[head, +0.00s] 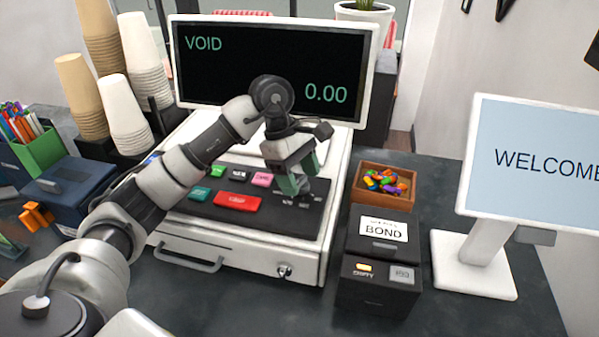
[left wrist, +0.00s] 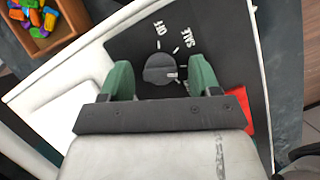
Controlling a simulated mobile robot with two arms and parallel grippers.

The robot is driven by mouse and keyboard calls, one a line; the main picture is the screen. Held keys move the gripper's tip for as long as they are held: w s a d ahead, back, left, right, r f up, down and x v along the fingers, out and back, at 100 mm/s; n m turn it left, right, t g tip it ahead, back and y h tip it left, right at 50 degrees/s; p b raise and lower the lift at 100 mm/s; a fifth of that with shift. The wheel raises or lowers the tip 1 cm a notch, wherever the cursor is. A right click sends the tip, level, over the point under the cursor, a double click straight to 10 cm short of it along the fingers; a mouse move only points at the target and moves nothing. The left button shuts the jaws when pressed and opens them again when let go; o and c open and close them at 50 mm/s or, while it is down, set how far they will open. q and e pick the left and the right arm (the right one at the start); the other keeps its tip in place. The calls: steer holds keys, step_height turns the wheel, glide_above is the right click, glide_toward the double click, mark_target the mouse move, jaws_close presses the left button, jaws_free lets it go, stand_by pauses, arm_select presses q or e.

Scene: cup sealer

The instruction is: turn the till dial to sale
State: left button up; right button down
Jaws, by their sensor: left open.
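The till (head: 235,255) is a white register with a dark key panel and a screen (head: 270,70) that reads VOID and 0.00. The dial (left wrist: 160,68) is a dark round knob on the panel, with OFF and SALE printed around it. Its light pointer mark faces right in the left wrist view, away from both words. My left gripper (head: 298,178) is open over the right part of the panel. In the left wrist view its green fingers (left wrist: 161,78) stand on either side of the dial; contact cannot be told. My right gripper is not in view.
A wooden box of colourful pieces (head: 383,185) and a black BOND box (head: 378,250) stand right of the till. A WELCOME screen (head: 530,160) is farther right. Cup stacks (head: 125,115) stand at left. A red key (head: 237,202) lies left of the gripper.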

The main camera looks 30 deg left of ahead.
arm_select(q)
steer(key=shift+c, duration=0.3)
steer(key=c, duration=0.9)
steer(key=shift+o, duration=0.2)
steer(key=shift+f+n+t+b, duration=0.15)
steer(key=shift+n+t+b, duration=0.15)
steer(key=shift+n+b, duration=0.45)
steer(key=shift+n+t+b, duration=0.4)
steer(key=shift+n+b, duration=0.65)
steer(key=n+t+b, duration=0.1)
steer(key=n+b, duration=0.1)
steer(key=n, duration=0.1)
steer(key=shift+s, duration=0.1)
steer(key=shift+n+t+y+b, duration=0.4)
steer(key=shift+n+t, duration=0.1)
steer(key=shift+n, duration=0.6)
steer(key=shift+r, duration=0.2)
steer(key=o, duration=0.9)
